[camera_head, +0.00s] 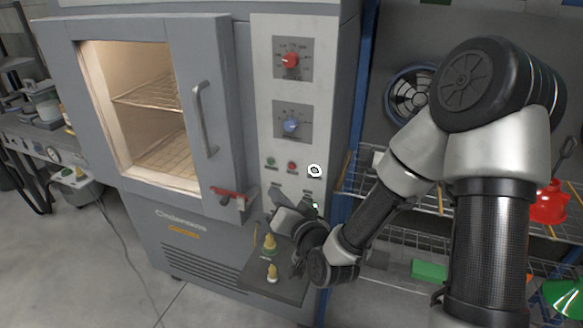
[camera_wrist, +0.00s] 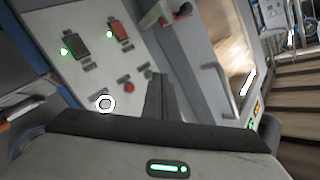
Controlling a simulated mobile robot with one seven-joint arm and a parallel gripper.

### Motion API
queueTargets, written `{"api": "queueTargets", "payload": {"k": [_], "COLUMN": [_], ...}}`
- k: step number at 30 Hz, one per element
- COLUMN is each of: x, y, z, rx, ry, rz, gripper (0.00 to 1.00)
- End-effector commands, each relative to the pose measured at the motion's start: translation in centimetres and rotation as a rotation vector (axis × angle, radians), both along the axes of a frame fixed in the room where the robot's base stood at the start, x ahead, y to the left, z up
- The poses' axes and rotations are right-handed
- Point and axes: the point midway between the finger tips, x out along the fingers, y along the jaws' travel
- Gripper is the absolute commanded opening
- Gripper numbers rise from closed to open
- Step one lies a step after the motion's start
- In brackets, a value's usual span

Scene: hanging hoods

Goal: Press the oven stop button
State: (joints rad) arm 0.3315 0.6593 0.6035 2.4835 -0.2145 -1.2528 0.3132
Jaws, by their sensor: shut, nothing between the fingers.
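The oven (camera_head: 185,215) has a pale control panel (camera_head: 262,95). A small red round button (camera_head: 291,167) sits low on it, right of a green one (camera_head: 270,163). The wrist view shows the panel turned over, with the red button (camera_wrist: 129,87) left of the green button (camera_wrist: 148,74). A white ring (camera_head: 314,170) shows right of the red button, and also in the wrist view (camera_wrist: 106,103). My gripper (camera_head: 277,196) is shut and empty, below the buttons. In the wrist view its dark fingers (camera_wrist: 158,78) reach up beside the green button; contact cannot be told.
The oven door frame (camera_head: 205,50) has a handle (camera_head: 204,120) and red latch (camera_head: 229,194) left of my gripper. A red knob (camera_head: 290,60) and blue knob (camera_head: 291,125) sit above. A ledge with yellow-green fittings (camera_head: 270,243) lies below. Wire shelves (camera_head: 400,200) stand right.

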Motion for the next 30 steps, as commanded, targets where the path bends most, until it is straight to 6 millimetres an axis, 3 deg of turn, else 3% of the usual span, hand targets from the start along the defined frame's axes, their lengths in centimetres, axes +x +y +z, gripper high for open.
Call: {"api": "queueTargets", "payload": {"k": [18,30], "x": [7.0,8.0], "y": [-2.6,-3.0], "z": [-0.1,0.0], "rx": [-0.001,-0.001], "ry": [-0.001,0.001], "rz": [-0.001,-0.002], "gripper": [0.00,0.00]}}
